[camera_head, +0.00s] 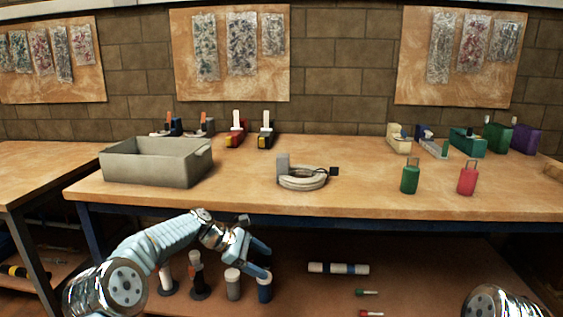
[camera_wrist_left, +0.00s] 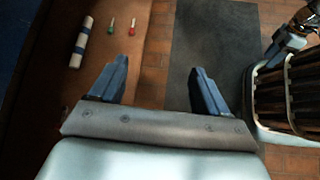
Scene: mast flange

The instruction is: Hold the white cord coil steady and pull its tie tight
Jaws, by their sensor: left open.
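The white cord coil (camera_head: 303,179) lies on the wooden bench near its middle. A grey block stands at the coil's left side, and a small black piece (camera_head: 334,171) sticks out at its right; I cannot tell which part is the tie. My left gripper (camera_head: 264,258) is in front of the bench and below its top, apart from the coil. In the left wrist view my left gripper (camera_wrist_left: 158,88) is open with nothing between its fingers. My right gripper is not identifiable in the head view. The coil is not in the left wrist view.
A grey bin (camera_head: 157,162) stands left of the coil on the bench (camera_head: 250,199). A green bottle (camera_head: 410,177) and a red bottle (camera_head: 467,179) stand to the right. Several tools and boxes line the back. The lower shelf (camera_head: 320,295) holds jars and a white roll (camera_head: 338,268).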

